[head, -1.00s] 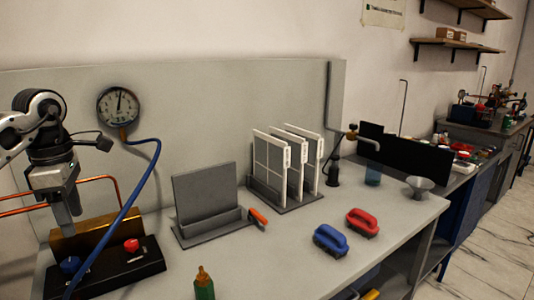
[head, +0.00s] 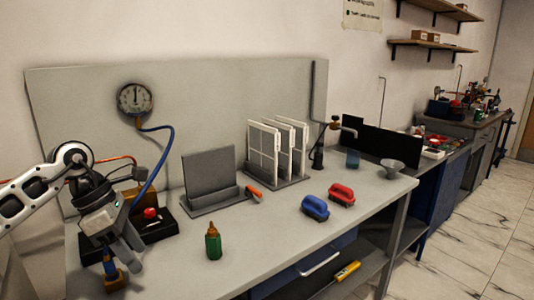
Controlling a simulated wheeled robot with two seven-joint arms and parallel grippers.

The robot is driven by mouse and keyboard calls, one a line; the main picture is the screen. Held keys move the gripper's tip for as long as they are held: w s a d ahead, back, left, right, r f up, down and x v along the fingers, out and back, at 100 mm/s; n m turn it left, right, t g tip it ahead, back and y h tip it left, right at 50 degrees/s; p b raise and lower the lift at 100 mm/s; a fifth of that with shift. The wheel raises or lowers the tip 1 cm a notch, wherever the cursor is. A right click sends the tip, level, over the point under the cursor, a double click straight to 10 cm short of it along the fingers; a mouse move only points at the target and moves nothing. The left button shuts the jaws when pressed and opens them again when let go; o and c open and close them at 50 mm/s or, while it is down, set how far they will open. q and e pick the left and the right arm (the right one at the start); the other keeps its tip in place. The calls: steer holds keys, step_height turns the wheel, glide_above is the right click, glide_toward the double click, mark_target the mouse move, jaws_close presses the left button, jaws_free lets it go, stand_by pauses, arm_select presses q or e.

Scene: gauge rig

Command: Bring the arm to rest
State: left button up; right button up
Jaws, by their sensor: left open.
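My left arm comes in from the left edge. Its gripper (head: 122,262) points down over the front left of the grey bench (head: 270,250), open. A blue piece with a brass-coloured end (head: 114,281) shows just below and beside the fingers; I cannot tell whether it touches them. The round gauge (head: 135,99) is on the back panel, with a blue hose (head: 164,160) running down from it behind my arm. A black block with a red knob (head: 150,213) is partly hidden behind the gripper. My right gripper is not in view.
A green bottle (head: 213,243) stands right of the gripper. The bench's front middle is clear.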

arm_select(q)
steer(key=s+d+f+n+t+h, duration=0.1)
steer(key=s+d+n+t+h, duration=0.25)
steer(key=d+n+h, duration=0.65)
steer(key=s+d+f+n+t+h, duration=0.2)
steer(key=d+n+t+h, duration=0.25)
steer(key=d, duration=0.85)
steer(key=s+a+f+n+t+y, duration=0.1)
steer(key=a+f+n+t+y, duration=0.35)
steer(key=n, duration=0.65)
steer(key=s+a+f+n+t+y, duration=0.1)
steer(key=a+f+n+t+y, duration=0.1)
steer(key=f+n+t+y, duration=0.65)
steer(key=s+a+f+n+g+y, duration=0.3)
steer(key=s+f+n+g, duration=0.7)
steer(key=s+n, duration=0.1)
steer(key=shift+s+a+n+g, duration=0.15)
steer(key=shift+s+n+g, duration=0.2)
steer(key=shift+n, duration=0.45)
